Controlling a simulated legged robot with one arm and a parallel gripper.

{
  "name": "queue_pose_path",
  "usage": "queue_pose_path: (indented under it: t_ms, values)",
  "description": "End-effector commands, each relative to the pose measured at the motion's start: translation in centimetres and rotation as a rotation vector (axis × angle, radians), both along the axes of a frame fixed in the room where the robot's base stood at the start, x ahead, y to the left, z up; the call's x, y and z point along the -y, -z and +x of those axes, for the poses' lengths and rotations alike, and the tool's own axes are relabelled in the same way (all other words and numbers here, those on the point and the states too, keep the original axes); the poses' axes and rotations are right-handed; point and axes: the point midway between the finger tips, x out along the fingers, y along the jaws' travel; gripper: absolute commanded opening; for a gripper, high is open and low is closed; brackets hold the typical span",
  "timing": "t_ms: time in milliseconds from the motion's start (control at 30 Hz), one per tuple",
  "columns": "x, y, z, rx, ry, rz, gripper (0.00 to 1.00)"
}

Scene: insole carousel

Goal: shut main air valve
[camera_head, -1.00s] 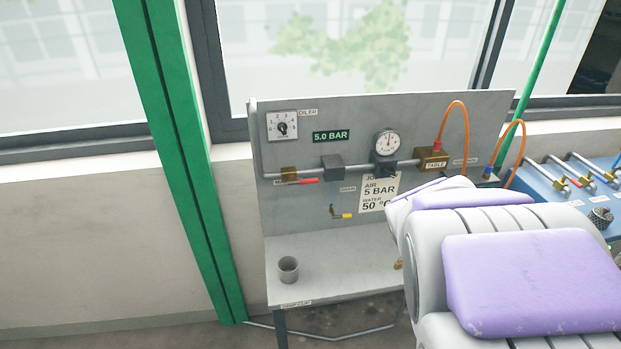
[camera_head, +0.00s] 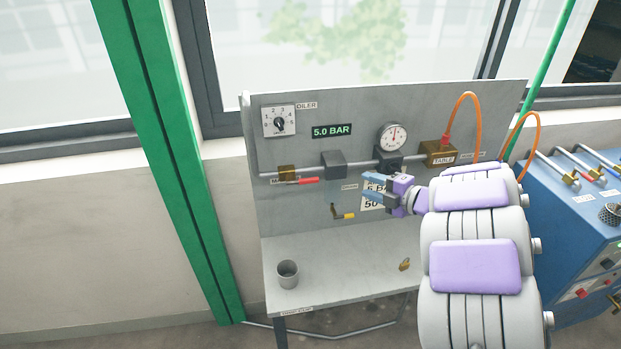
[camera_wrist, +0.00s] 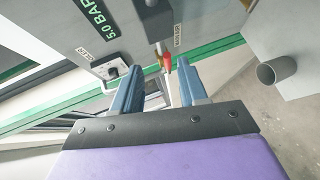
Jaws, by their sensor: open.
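The main air valve is a brass body (camera_head: 287,172) on the pipe at the left of the grey panel. Its red lever (camera_head: 308,181) lies roughly level, along the pipe, pointing right. A partly legible label sits just below it. In the wrist view the red lever (camera_wrist: 166,62) shows ahead, between the lines of my two fingers and beyond their tips. My gripper (camera_head: 372,190) is open and empty, in front of the panel and to the right of the lever, apart from it. It also shows in the wrist view (camera_wrist: 158,75).
The digital readout (camera_head: 331,131) shows 5.0 BAR. A gauge (camera_head: 392,137) and black regulator (camera_head: 334,164) sit on the pipe. A small yellow-handled valve (camera_head: 343,214) is below. A grey cup (camera_head: 288,274) stands on the shelf. My gripper partly covers the posted sign (camera_head: 372,203).

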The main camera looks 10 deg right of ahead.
Motion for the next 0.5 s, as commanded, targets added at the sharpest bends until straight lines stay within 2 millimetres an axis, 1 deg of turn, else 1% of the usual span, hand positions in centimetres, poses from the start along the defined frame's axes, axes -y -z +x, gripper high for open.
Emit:
queue_pose_path:
  t_ms: [33, 100, 233, 367, 500]
  values:
    - [-0.4, 0.7, -0.7, 0.009, -0.049, 0.018, 0.43]
    - [-1.2, 1.1, -1.6, 0.026, -0.115, 0.044, 0.43]
    - [-2.1, 1.4, -2.6, 0.044, -0.178, 0.073, 0.43]
    - [-2.7, 1.5, -2.4, 0.048, -0.193, 0.077, 0.43]
    - [-4.0, 1.8, -1.2, 0.047, -0.195, 0.077, 0.43]
